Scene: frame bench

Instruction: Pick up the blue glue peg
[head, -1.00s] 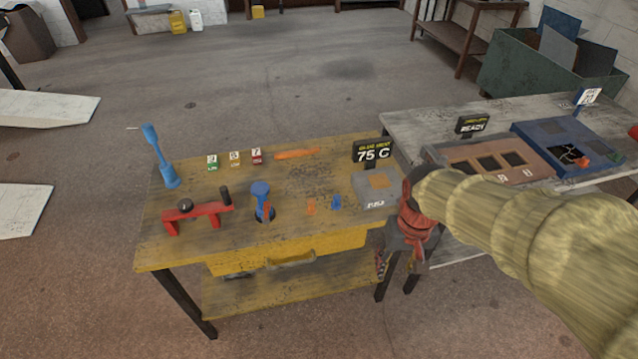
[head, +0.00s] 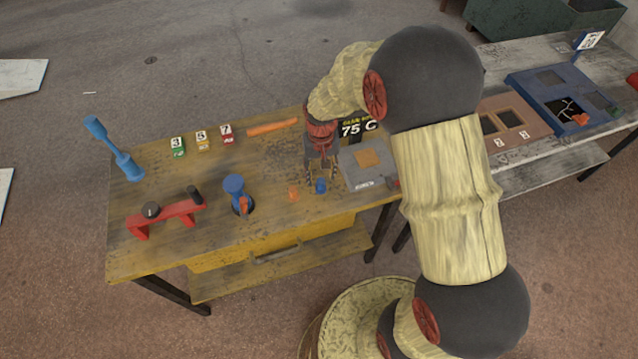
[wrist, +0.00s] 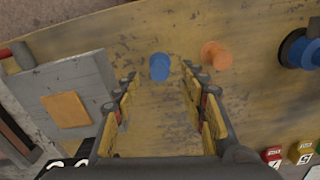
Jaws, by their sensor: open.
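The small blue glue peg (head: 320,186) stands on the yellow workbench (head: 270,205), left of the grey glue plate. In the wrist view the blue peg (wrist: 160,67) lies ahead of the fingertips, roughly centred between them. My gripper (head: 320,178) is above the bench at the peg, pointing down, its fingers partly overlapping the peg's surroundings. In the wrist view my gripper (wrist: 166,85) is open with nothing between its fingers. An orange peg (head: 293,193) stands just left of the blue one, and right of it in the wrist view (wrist: 216,54).
The grey plate with an orange square (head: 367,158) and a "75 C" sign (head: 357,128) stand close right. A blue tool in a holder (head: 234,186), a red stand (head: 165,216), numbered blocks (head: 202,141) and an orange stick (head: 272,127) occupy the bench's left and back.

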